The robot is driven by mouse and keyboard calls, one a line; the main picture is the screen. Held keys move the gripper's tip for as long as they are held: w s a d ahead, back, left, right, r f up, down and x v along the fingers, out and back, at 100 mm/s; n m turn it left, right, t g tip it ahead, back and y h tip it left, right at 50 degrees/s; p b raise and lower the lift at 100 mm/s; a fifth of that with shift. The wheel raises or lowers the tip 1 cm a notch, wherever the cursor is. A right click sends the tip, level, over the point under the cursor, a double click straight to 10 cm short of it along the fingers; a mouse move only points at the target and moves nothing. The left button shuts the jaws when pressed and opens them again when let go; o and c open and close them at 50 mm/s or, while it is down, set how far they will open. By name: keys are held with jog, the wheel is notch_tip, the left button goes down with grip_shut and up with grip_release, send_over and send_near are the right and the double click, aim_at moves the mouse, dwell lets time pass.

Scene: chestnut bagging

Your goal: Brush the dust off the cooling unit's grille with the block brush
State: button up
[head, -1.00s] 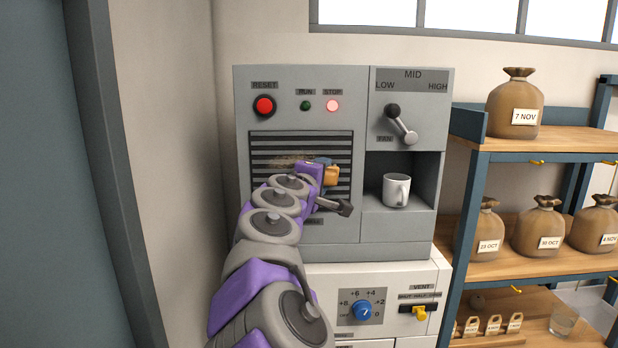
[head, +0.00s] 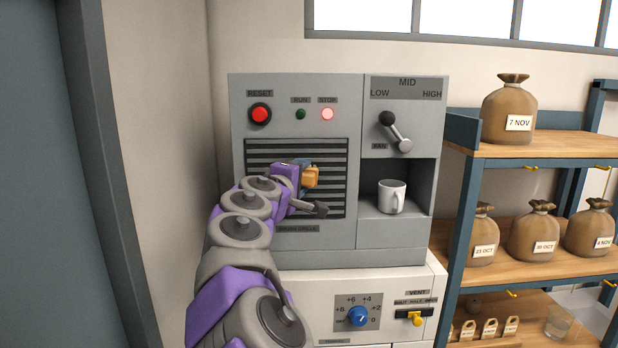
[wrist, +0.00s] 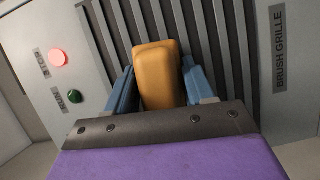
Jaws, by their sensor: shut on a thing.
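The cooling unit (head: 240,200) is a grey cabinet with a dark slatted grille (head: 330,152) on its front. The slats that show look clear of dust; part of the grille is hidden by my arm. My gripper (head: 305,178) is in front of the grille. It is shut on the block brush (head: 311,176), an orange-tan block. In the wrist view the brush (wrist: 157,75) sits between the blue fingers, in front of the slats (wrist: 220,50). Its bristles are hidden, so I cannot tell whether they touch the slats.
Above the grille are a red reset button (head: 260,114), a dark green run lamp (head: 300,114) and a lit stop lamp (head: 327,114). A fan lever (head: 396,132) and a white mug (head: 391,196) in a recess are at right. Shelves with sacks (head: 508,110) stand further right.

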jog(key=a+p, duration=0.1)
jog(key=a, duration=0.6)
jog(key=shift+w+a+p, duration=0.15)
jog(key=shift+a+p, duration=0.15)
jog(key=shift+a, duration=0.1)
dwell(0.4)
jog(key=shift+s+a+b, duration=0.1)
jog(key=shift+s+b, duration=1.05)
jog(key=shift+s, duration=1.8)
jog(key=s+b, duration=0.1)
jog(key=s, duration=0.2)
jog(key=shift+a, duration=0.1)
